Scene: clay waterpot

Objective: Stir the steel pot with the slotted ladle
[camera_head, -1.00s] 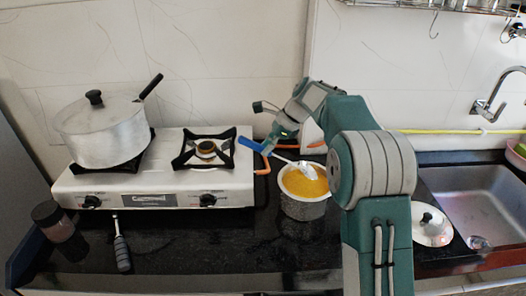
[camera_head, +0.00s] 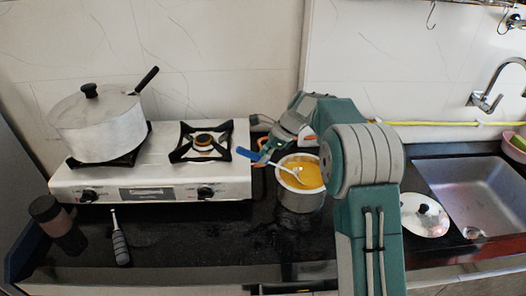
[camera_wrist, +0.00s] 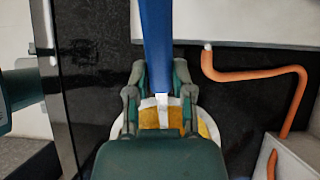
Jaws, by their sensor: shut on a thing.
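The steel pot (camera_head: 300,201) stands on the dark counter to the right of the stove and holds yellow food (camera_head: 309,174). The slotted ladle has a blue handle (camera_head: 249,154) and a pale shaft that slants down into the pot; its head is mostly hidden in the food. My gripper (camera_head: 270,152) is above the pot's left rim, shut on the ladle. In the wrist view, the fingers (camera_wrist: 160,78) close around the blue handle (camera_wrist: 156,35), with the pot's rim and yellow food (camera_wrist: 205,124) partly hidden behind the gripper.
A lidded pan (camera_head: 98,128) sits on the stove's (camera_head: 150,183) left burner; the right burner (camera_head: 203,143) is empty. A dark jar (camera_head: 58,224) and a grey-handled tool (camera_head: 120,244) lie front left. A lid (camera_head: 424,215) and sink (camera_head: 470,190) are right. An orange hose (camera_wrist: 255,76) runs near my gripper.

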